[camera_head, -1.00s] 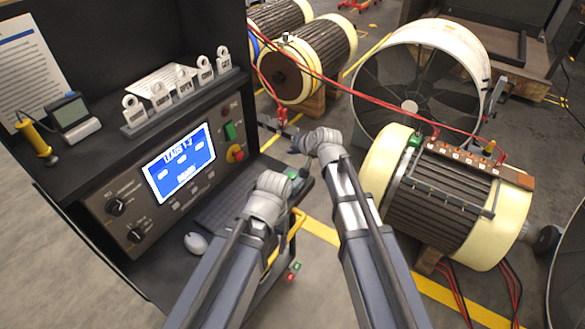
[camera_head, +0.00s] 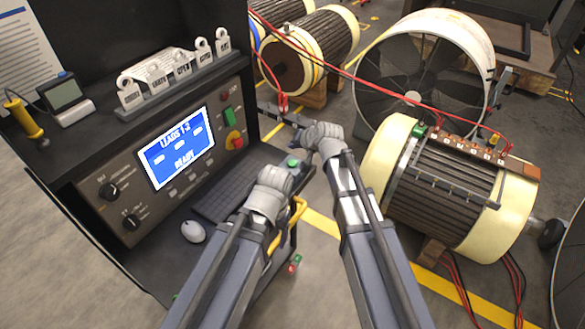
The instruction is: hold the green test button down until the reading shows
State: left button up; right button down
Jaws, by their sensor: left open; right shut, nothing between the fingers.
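The green test button (camera_head: 224,115) is on the upright panel, right of the blue screen (camera_head: 178,148), between a small red lamp and a red-and-yellow knob. The screen reads "LEADS 1-2" and "READY". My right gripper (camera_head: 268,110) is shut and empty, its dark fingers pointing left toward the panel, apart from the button. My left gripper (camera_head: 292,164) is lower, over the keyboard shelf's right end. It is open, and its fingers are mostly hidden by its wrist; a small green piece shows beside it.
The red-and-yellow knob (camera_head: 235,140) is just below the button. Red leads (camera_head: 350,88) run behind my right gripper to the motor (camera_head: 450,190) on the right. Tags (camera_head: 180,72) stand on the ledge above the screen.

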aim_at(271, 248)
pick_arm(q)
notch_tip(271, 248, down, 5)
jog(key=b, duration=0.3)
jog(key=shift+b, duration=0.35)
pick_arm(e)
notch_tip(271, 248, down, 5)
jog(key=shift+r, duration=0.1)
dwell(1.2)
pick_arm(q)
jog(key=shift+f+b, duration=0.35)
jog(key=shift+b, duration=0.05)
pick_arm(e)
jog(key=shift+f, duration=0.4)
pick_arm(q)
jog(key=shift+f+b, duration=0.35)
pick_arm(e)
jog(key=shift+f, duration=0.4)
pick_arm(q)
jog(key=shift+r, duration=0.1)
pick_arm(e)
jog(key=shift+r, duration=0.1)
dwell(2.1)
pick_arm(q)
jog(key=shift+r+p, duration=0.7)
jog(key=shift+p, duration=0.1)
pick_arm(e)
jog(key=shift+r, duration=0.75)
